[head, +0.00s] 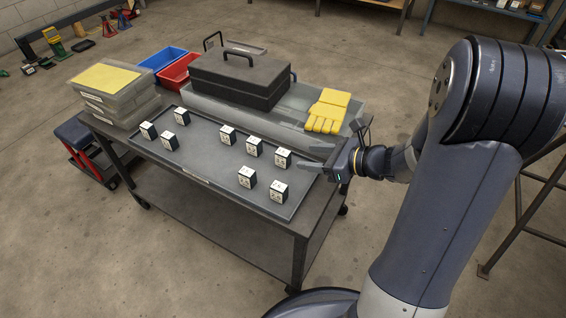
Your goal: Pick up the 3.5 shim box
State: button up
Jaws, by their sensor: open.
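Several small dark shim boxes with white labels stand on a grey tray (215,179) on the cart. The label numbers are too small to read surely, so I cannot tell which is the 3.5 shim box. My gripper (311,157) is open and empty at the tray's right side. Its fingers point left, toward the rightmost box of the back row (283,158). Two boxes stand nearer the front, one (247,177) and another (279,190) to its right. Others stand further left, including one (227,135) and one at the far left (148,131).
Behind the tray are a dark toolbox (240,78), yellow gloves (328,111), and red (180,72) and blue (163,58) bins. Stacked grey cases (118,100) stand at the back left. The tray's front left is bare.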

aim_at(290, 158)
jog(key=b+x, duration=0.1)
jog(key=x, duration=0.3)
jog(key=shift+a+f, duration=0.1)
jog(key=b+x, duration=0.1)
jog(key=x, duration=0.1)
jog(key=b+x, duration=0.1)
jog(key=x, duration=0.2)
jog(key=shift+s+a+f, duration=0.1)
jog(key=shift+s+f, duration=0.1)
jog(key=shift+f, duration=0.1)
jog(key=shift+c, duration=0.3)
jog(key=c, duration=1)
